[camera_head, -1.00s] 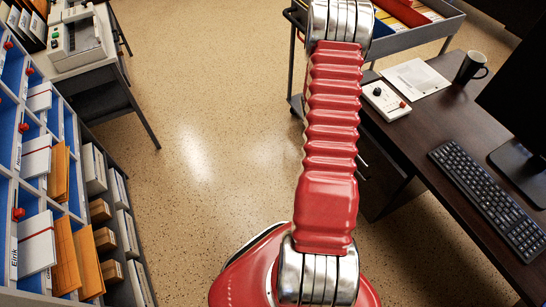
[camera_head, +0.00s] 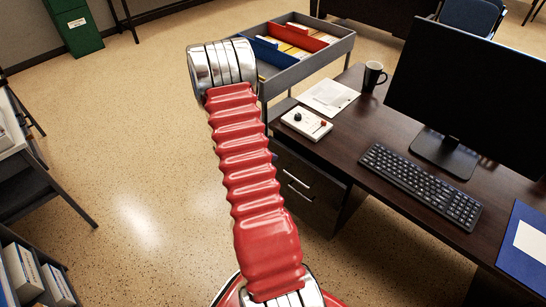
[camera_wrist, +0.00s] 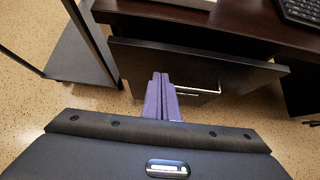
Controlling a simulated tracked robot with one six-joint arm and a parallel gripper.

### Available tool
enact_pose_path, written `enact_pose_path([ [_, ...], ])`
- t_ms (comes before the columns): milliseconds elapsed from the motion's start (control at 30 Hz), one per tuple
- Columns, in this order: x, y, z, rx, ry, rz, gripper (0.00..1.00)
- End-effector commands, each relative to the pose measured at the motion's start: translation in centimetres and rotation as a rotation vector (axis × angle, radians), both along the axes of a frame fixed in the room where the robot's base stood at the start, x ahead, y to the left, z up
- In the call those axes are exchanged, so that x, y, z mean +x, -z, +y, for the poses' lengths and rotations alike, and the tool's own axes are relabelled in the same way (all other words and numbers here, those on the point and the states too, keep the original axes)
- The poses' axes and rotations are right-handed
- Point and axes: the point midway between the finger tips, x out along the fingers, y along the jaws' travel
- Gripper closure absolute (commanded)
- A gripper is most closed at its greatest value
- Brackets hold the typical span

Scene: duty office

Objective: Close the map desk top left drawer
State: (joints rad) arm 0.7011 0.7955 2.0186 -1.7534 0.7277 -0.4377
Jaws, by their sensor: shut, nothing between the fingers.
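A dark desk (camera_head: 345,148) stands at the right in the head view, with a drawer unit under its left end. Two bright handles show on its dark drawer fronts (camera_head: 312,197). In the wrist view a wide dark drawer front (camera_wrist: 225,68) lies below the desk edge and appears to stand out from it; how far is unclear. A bright handle (camera_wrist: 204,92) shows near its lower edge. My gripper (camera_wrist: 161,78) is shut and empty, its purple fingers in front of the drawer front's left-middle part. Contact is unclear. The head view does not show my gripper.
A grey trolley (camera_head: 335,50) with coloured dividers stands beyond the desk; a grey frame (camera_wrist: 80,55) is close left of the drawer in the wrist view. A control box (camera_head: 306,123), mug (camera_head: 374,75), keyboard (camera_head: 420,185) and monitor are on the desk.

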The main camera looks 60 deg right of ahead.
Motion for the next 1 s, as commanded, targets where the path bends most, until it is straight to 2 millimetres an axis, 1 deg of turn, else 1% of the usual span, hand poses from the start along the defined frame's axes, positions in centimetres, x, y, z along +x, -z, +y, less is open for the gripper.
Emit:
enact_pose_path([
  [33, 0.1, -0.6, 0.7, 0.000, -0.001, 0.000, 1.00],
  [300, 0.8, -3.4, 3.7, 0.000, -0.003, -0.001, 1.00],
  [500, 1.1, -4.9, 5.4, 0.000, -0.001, 0.000, 1.00],
  [633, 1.2, -5.4, 5.9, 0.001, 0.000, 0.001, 1.00],
  [900, 1.2, -5.4, 6.0, 0.001, 0.001, 0.002, 1.00],
  [933, 1.2, -5.4, 6.0, 0.001, 0.001, 0.002, 0.99],
  [1000, 1.2, -5.5, 6.0, 0.001, 0.001, 0.000, 0.94],
])
